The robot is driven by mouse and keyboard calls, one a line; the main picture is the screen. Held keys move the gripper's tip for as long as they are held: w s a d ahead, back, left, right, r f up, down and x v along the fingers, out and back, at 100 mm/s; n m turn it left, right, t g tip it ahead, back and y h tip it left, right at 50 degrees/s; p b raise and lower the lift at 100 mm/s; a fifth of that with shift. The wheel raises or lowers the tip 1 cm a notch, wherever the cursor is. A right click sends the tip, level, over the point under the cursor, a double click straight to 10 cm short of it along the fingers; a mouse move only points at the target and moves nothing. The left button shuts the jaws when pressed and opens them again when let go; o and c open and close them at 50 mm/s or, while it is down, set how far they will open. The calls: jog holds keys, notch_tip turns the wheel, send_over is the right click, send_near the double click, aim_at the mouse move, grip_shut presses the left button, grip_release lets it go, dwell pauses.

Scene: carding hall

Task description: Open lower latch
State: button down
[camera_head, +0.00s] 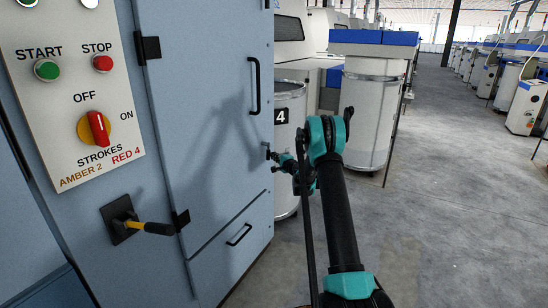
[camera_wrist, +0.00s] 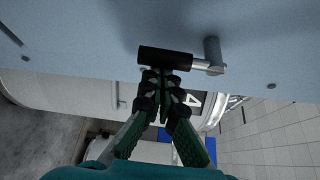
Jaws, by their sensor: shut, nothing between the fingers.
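The latch (camera_wrist: 165,58) shows in the wrist view as a black cylindrical grip on a short metal rod, beside a grey post on the blue panel. In the head view a small dark latch part (camera_head: 268,153) sits at the right edge of the blue cabinet door. My gripper (camera_wrist: 163,76) is shut and empty, its fingertips right at the black grip's near side. I cannot tell whether they touch it. In the head view my gripper (camera_head: 279,160) is small at the door edge, and the latch there is partly hidden.
The blue door (camera_head: 205,130) has a black handle (camera_head: 254,86); a drawer (camera_head: 235,240) sits below. A control panel (camera_head: 80,90) and a black-and-yellow lever (camera_head: 140,225) are at left. A white can marked 4 (camera_head: 290,105) stands close behind my gripper. Floor at right is clear.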

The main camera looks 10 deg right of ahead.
jog(key=s+a+m+g, duration=0.1)
jog(key=m+g, duration=0.1)
jog(key=s+a+r+m+g, duration=0.1)
jog(key=m+g, duration=0.1)
jog(key=s+a+r+m+g+y, duration=0.1)
jog(key=s+m+g, duration=0.1)
jog(key=m, duration=0.1)
jog(key=shift+r, duration=0.1)
jog(key=m, duration=0.1)
jog(key=r+m+g+y, duration=0.1)
jog(key=r+g, duration=0.1)
jog(key=shift+s+a+m, duration=0.3)
jog(key=shift+s+m, duration=0.1)
jog(key=shift+r, duration=0.2)
jog(key=shift+s+r, duration=0.1)
dwell(0.7)
